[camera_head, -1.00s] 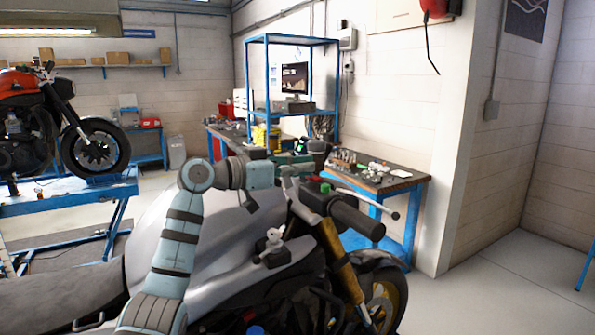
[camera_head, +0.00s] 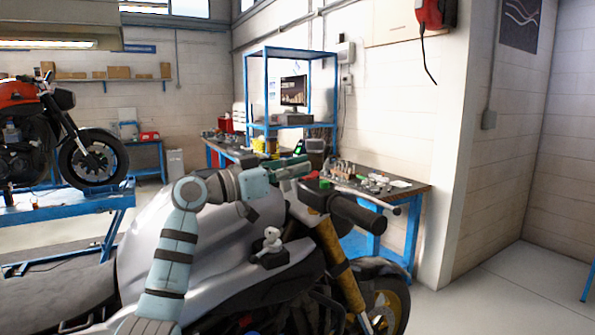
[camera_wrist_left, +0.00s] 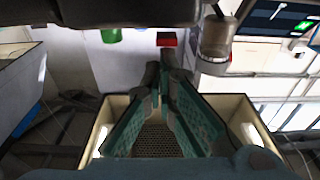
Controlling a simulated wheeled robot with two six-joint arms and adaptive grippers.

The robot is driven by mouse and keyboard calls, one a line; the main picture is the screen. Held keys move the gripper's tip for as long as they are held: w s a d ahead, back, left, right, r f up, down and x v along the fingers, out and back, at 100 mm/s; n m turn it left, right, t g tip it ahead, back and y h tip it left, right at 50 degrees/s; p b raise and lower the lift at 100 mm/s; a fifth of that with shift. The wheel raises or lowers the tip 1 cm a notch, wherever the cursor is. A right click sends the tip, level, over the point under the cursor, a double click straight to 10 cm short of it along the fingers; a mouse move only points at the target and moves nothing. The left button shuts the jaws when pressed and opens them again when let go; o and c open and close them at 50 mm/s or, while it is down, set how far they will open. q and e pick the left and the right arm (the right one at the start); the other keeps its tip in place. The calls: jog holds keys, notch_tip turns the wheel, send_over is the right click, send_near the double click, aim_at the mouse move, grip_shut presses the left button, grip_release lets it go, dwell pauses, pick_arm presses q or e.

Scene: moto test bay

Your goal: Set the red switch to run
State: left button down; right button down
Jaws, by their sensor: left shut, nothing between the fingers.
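The red switch (camera_wrist_left: 167,40) shows in the left wrist view as a small red block with a dark lower edge, just beyond my fingertips. Its run or stop position cannot be told. In the head view the switch area is by the dark handlebar grip (camera_head: 357,213) of the silver motorcycle (camera_head: 165,225). My left gripper (camera_wrist_left: 162,70) has teal fingers, shut and empty, pointing at the red switch; whether they touch it is unclear. In the head view the left gripper (camera_head: 307,167) is just above the handlebar controls. My right gripper is not in view.
A green button (camera_wrist_left: 111,36) is left of the red switch in the wrist view. A brake lever (camera_head: 368,200) sticks out beyond the grip. A blue workbench (camera_head: 410,190) with small parts stands behind the motorcycle. Floor at the right is clear.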

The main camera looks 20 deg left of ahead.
pick_arm(q)
notch_tip(320, 180, up, 4)
jog(key=p, duration=0.3)
jog(key=s+a+f+b, duration=0.4)
jog(key=s+a+b, duration=0.1)
jog(key=s, duration=0.3)
jog(key=shift+a, duration=0.2)
jog(key=shift+d, duration=0.1)
jog(key=shift+w, duration=0.1)
